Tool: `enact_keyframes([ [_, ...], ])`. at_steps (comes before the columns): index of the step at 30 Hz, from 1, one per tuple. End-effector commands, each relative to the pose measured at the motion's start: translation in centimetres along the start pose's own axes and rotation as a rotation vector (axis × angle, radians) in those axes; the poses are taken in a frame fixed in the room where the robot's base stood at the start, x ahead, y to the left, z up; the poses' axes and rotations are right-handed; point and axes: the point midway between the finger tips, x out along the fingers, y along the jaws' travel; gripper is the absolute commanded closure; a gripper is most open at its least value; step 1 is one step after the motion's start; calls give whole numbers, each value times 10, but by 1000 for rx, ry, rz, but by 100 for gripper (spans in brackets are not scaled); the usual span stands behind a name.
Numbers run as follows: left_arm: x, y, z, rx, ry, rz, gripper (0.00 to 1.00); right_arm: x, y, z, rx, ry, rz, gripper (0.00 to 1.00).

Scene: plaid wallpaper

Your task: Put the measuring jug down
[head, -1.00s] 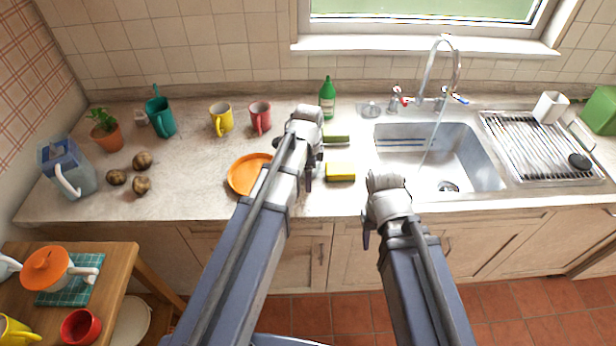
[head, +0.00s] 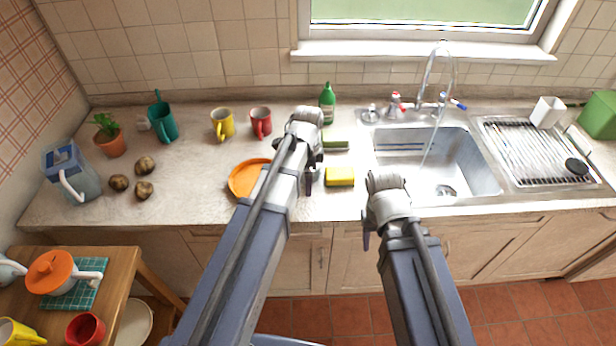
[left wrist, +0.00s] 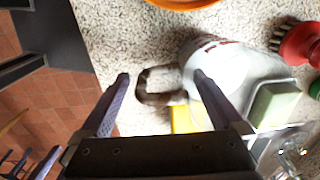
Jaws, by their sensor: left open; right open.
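The measuring jug (left wrist: 225,68), clear with printed marks on its side, shows in the left wrist view above the speckled worktop. Its grey handle (left wrist: 148,88) lies between the spread fingers of my left gripper (left wrist: 161,77), and one finger overlaps the jug's body in the picture. The fingers look clear of the handle. I cannot tell whether the jug's base rests on the worktop. In the head view my left arm hides the jug. My right gripper (head: 368,228) is open and empty, in front of the worktop edge near the sink.
A yellow sponge (head: 340,176), a green scourer (head: 336,143) and an orange plate (head: 246,180) lie near my left gripper. A red brush (left wrist: 302,44) shows beside the jug. The sink (head: 452,172) is to the right.

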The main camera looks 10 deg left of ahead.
Motion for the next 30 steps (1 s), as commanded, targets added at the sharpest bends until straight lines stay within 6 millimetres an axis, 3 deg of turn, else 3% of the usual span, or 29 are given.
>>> enact_keyframes([
  [1,-14,0,0,0,0,0,0,-14,1,1,0,0,0,49],
  [16,-89,0,0,0,0,0,0,-89,8,5,1,0,-1,49],
  [26,-101,0,0,-1,0,0,0,-101,9,6,6,0,-2,49],
  [30,-101,20,-8,-75,-9,6,0,-100,9,6,6,0,-2,49],
])
